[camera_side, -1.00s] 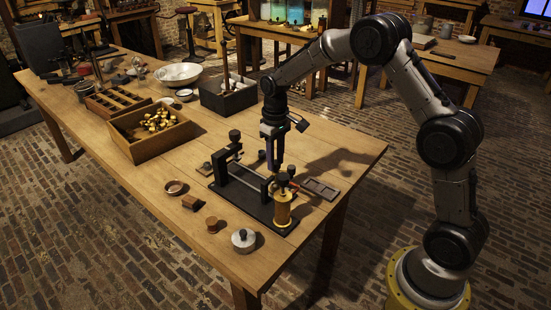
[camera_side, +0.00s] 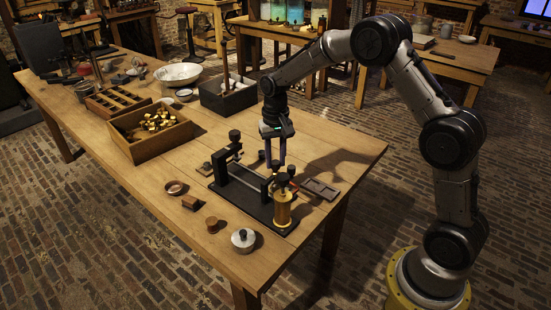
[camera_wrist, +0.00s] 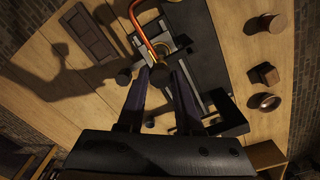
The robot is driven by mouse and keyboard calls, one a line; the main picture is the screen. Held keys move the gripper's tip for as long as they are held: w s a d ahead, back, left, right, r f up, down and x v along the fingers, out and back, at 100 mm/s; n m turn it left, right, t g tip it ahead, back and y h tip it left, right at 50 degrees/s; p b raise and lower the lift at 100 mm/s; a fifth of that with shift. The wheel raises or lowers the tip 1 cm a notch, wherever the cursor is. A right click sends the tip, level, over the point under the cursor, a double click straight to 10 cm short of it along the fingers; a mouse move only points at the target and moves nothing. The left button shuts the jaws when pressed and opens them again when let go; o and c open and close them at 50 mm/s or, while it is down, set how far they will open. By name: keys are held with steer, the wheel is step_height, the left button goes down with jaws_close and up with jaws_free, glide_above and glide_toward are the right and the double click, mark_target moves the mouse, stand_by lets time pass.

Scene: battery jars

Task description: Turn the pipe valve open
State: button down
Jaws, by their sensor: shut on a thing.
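The pipe valve is on a black base plate (camera_side: 247,203) near the table's right end. In the wrist view a copper pipe (camera_wrist: 146,35) curves down to a pale metal fitting (camera_wrist: 165,44). My gripper (camera_side: 275,167) points straight down over the plate, behind the brass cylinder (camera_side: 283,209). In the wrist view, my gripper's fingers (camera_wrist: 160,74) are spread a little, on either side of the dark valve handle (camera_wrist: 160,76), and shut on it. The handle's exact angle is mostly hidden by the fingers.
A slotted dark tray (camera_side: 320,189) lies right of the plate. A wooden crate (camera_side: 150,147) of brass parts stands to the left. A round metal weight (camera_side: 243,240) and several small wooden pieces lie at the front edge.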

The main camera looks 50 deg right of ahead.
mark_target(276, 162)
steer(key=shift+r, duration=0.1)
steer(key=c, duration=0.6)
jaws_free()
step_height(276, 162, up, 14)
steer(key=shift+f, duration=0.15)
